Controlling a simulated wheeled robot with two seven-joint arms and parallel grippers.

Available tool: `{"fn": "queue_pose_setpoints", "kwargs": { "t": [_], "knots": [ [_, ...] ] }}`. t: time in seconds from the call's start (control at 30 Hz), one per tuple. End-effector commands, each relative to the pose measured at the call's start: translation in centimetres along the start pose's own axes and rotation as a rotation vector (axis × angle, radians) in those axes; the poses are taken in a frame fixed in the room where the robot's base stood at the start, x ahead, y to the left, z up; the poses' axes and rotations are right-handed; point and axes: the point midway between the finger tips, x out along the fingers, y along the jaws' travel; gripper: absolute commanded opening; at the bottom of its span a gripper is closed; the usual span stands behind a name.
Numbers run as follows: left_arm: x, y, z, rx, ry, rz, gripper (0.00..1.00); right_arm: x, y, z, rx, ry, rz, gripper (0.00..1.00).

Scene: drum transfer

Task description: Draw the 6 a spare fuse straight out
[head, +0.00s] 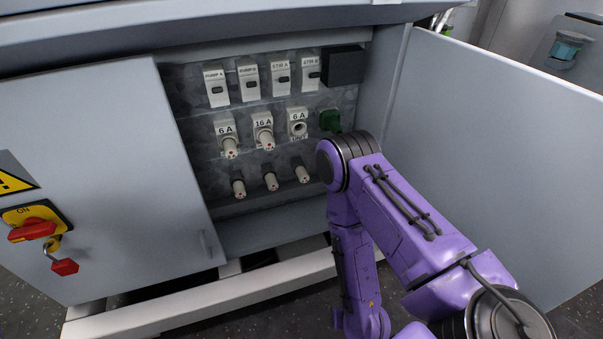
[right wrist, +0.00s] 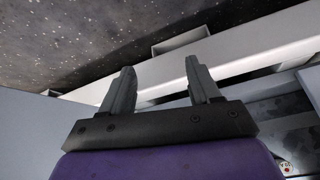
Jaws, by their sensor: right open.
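Three spare fuses stand in a lower row inside the open cabinet: a left one (head: 238,187), a middle one (head: 270,181) and a right one (head: 302,174). Their ratings are too small to read. Above them, a left 6 A holder (head: 226,134) and a 16 A holder (head: 264,130) carry fuses. The right 6 A holder (head: 298,126) shows an open round socket. My right gripper (right wrist: 160,67) is open and empty, its fingers apart from any fuse. In the right wrist view a red-dotted fuse end (right wrist: 285,168) shows at the lower right corner. My left gripper is out of view.
Several breakers (head: 248,80) line the top row, beside a dark box (head: 342,65) and a green part (head: 330,120). The open left door (head: 110,170) carries a red switch (head: 32,228); the right door (head: 500,140) stands open beside my arm. A pale base rail (head: 210,298) runs below.

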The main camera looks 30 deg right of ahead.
Motion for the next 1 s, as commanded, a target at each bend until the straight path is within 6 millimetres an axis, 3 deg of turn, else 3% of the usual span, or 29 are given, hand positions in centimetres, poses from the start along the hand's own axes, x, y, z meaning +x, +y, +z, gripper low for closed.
{"fn": "queue_pose_setpoints", "kwargs": {
  "t": [0.1,0.23,0.4,0.5,0.67,1.0],
  "knots": [
    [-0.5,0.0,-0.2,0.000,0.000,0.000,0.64,1.7,-5.2,-5.6,-0.035,0.178,-0.177,0.62],
    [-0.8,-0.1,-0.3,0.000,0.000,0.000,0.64,2.1,-8.8,-14.1,-0.085,0.464,-0.295,0.62],
    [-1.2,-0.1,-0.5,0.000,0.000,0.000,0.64,0.4,-8.7,-24.6,-0.136,0.834,-0.291,0.62],
    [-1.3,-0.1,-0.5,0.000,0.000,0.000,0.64,-0.8,-7.5,-28.6,-0.156,0.982,-0.248,0.62],
    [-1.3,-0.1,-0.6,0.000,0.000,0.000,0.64,-1.8,-6.3,-31.3,-0.176,1.091,-0.204,0.62],
    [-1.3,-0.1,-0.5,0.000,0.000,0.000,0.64,-1.9,-6.3,-31.5,-0.179,1.099,-0.202,0.62]
  ]
}}
